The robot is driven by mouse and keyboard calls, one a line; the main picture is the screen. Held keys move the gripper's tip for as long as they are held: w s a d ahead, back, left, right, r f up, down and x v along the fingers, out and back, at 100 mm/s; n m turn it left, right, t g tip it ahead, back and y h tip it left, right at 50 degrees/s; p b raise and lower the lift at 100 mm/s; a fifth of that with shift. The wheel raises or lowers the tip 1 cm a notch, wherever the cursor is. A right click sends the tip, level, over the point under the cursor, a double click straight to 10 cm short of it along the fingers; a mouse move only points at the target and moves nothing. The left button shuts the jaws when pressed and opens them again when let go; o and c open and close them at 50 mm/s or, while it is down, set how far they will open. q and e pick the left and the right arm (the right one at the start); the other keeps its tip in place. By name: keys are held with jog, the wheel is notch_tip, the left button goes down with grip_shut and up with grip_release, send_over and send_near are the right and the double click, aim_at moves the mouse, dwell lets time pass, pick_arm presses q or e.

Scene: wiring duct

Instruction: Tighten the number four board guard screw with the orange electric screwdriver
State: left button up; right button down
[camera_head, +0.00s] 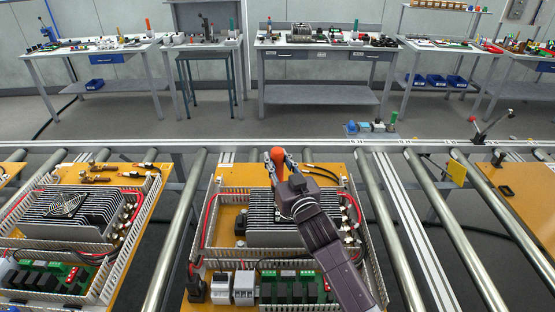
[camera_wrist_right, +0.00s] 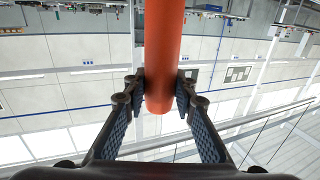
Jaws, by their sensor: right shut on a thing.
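My right gripper (camera_head: 282,166) is above the far part of the middle board (camera_head: 236,184), beyond the finned heat sink (camera_head: 262,210). It is shut on the orange screwdriver (camera_head: 277,155), whose rounded orange top shows between the fingers. In the right wrist view the screwdriver (camera_wrist_right: 164,60) is a smooth orange cylinder between the two fingers (camera_wrist_right: 160,98). The screwdriver's lower part and tip are hidden behind the gripper and arm in the head view. I cannot make out the number four guard screw. My left gripper is not in view.
A second board (camera_head: 150,240) with a heat sink and fan grille lies on the left. Metal rollers (camera_head: 430,220) run on both sides of the middle board. Workbenches (camera_head: 325,45) with tools stand at the back. Wiring duct walls and red cables surround the heat sink.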

aim_at(279, 177)
jog(key=shift+r, duration=0.15)
notch_tip(279, 177, down, 5)
jog(key=b, duration=0.3)
jog(key=shift+b, duration=0.3)
jog(key=shift+p, duration=0.3)
dwell(0.8)
jog(key=shift+f+b, duration=0.65)
jog(key=shift+f, duration=0.3)
dwell(0.6)
